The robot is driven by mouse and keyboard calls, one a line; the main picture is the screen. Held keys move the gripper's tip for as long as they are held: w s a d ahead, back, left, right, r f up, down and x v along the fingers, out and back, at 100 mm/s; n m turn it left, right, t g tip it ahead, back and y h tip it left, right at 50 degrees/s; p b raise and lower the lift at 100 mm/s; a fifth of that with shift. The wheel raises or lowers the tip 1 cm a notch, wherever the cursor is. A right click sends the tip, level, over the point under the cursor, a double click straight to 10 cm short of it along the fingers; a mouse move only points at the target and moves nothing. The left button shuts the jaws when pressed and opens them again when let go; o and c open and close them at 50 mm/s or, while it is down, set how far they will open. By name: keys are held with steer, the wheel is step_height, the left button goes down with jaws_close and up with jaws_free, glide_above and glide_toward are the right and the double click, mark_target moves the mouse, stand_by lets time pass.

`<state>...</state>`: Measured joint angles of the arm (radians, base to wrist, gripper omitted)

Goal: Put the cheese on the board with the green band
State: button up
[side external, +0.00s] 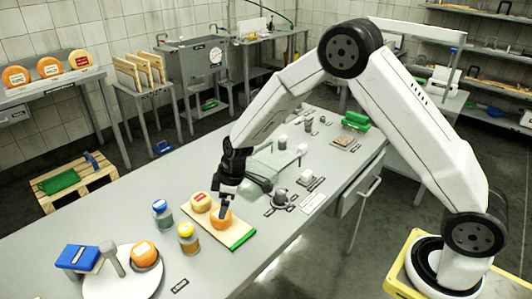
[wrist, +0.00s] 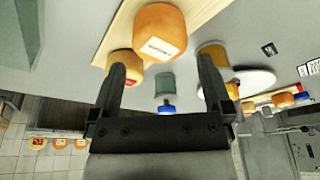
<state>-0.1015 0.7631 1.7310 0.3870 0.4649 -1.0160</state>
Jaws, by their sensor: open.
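The wooden board with the green band (side external: 241,240) lies on the grey table. An orange cheese wheel (side external: 220,219) sits on it, its white label facing my wrist camera (wrist: 160,33). A paler cheese wheel (side external: 201,201) with a red label stands beside it on the board; my left-hand finger partly hides it in the wrist view (wrist: 121,58). Another orange cheese wheel (side external: 145,254) sits on the round white plate (side external: 125,286). My gripper (side external: 224,207) is open at the first orange wheel. In the wrist view, that wheel is just beyond the spread fingertips (wrist: 165,62).
A yellow-lidded jar (side external: 188,238) and a blue-lidded jar (side external: 162,213) stand left of the board. A blue box (side external: 78,257) is at the table's near left. A clear greenish sheet (side external: 275,160), a dark kettle-like pot (side external: 280,198) and small items lie to the right.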

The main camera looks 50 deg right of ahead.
steer(key=v, duration=0.7)
stand_by(0.6)
steer(key=s+d+r+m+h, duration=0.1)
steer(key=s+d+m, duration=0.2)
steer(key=s, duration=0.7)
steer(key=s+d+r+m+h, duration=0.1)
steer(key=s+d+m, duration=0.2)
steer(key=s+m, duration=0.3)
steer(key=s, duration=0.4)
steer(key=shift+s+d+r, duration=0.2)
steer(key=shift+s+d, duration=0.15)
steer(key=shift+d, duration=0.05)
